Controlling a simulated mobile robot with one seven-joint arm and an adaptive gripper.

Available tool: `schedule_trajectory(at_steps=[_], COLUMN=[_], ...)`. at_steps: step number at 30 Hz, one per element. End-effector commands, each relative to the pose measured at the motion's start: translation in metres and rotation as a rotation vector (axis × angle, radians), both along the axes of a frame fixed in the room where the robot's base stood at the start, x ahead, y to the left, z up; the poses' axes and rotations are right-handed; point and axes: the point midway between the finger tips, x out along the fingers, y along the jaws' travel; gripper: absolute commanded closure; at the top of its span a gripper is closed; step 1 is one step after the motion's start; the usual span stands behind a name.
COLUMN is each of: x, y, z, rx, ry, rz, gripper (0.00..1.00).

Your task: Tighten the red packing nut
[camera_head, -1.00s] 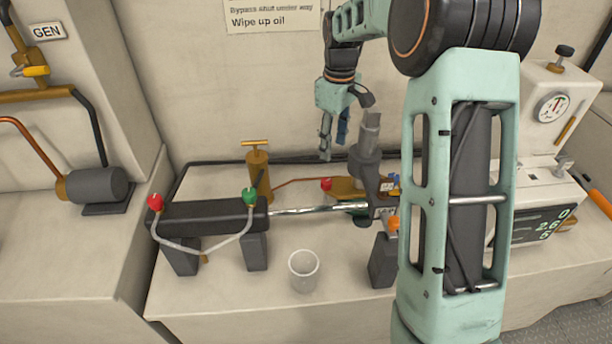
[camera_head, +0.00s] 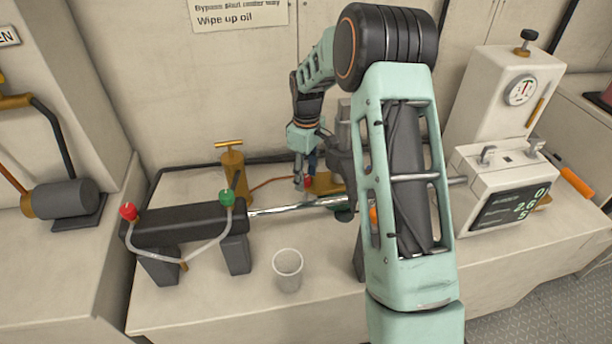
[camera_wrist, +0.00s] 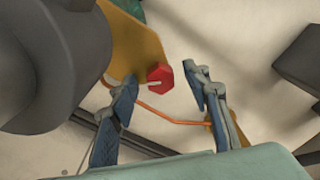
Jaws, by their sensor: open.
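The red packing nut (camera_wrist: 160,76) shows in the wrist view as a small red hexagonal piece with a pale stem, at the end of a brass-coloured body (camera_wrist: 133,42). An orange-brown pipe runs from near it. In the head view the nut (camera_head: 308,182) is a small red spot, partly hidden behind my gripper. My gripper (camera_wrist: 160,92) is open, its two blue-grey fingers apart. In the wrist view the nut appears between and slightly beyond the fingertips, with nothing held. In the head view my gripper (camera_head: 304,178) points down beside the brass body.
A dark cylinder (camera_head: 185,222) with a bright rod lies across the bench, with red and green caps. A brass pump (camera_head: 233,170) stands behind. A large grey part (camera_wrist: 45,60) is close on the left of my gripper. A gauge unit (camera_head: 500,190) stands right.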

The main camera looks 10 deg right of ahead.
Motion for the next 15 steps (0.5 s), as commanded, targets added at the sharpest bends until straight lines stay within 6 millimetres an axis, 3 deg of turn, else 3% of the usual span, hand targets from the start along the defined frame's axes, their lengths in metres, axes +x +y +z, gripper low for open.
schedule_trajectory(at_steps=[9,15], x=[0.0000,0.0001], y=[-0.0002,-0.0002], z=[-0.0031,-0.0029], rx=[0.000,0.000], ry=[0.000,0.000], rz=[0.000,-0.001], gripper=[0.56,0.78])
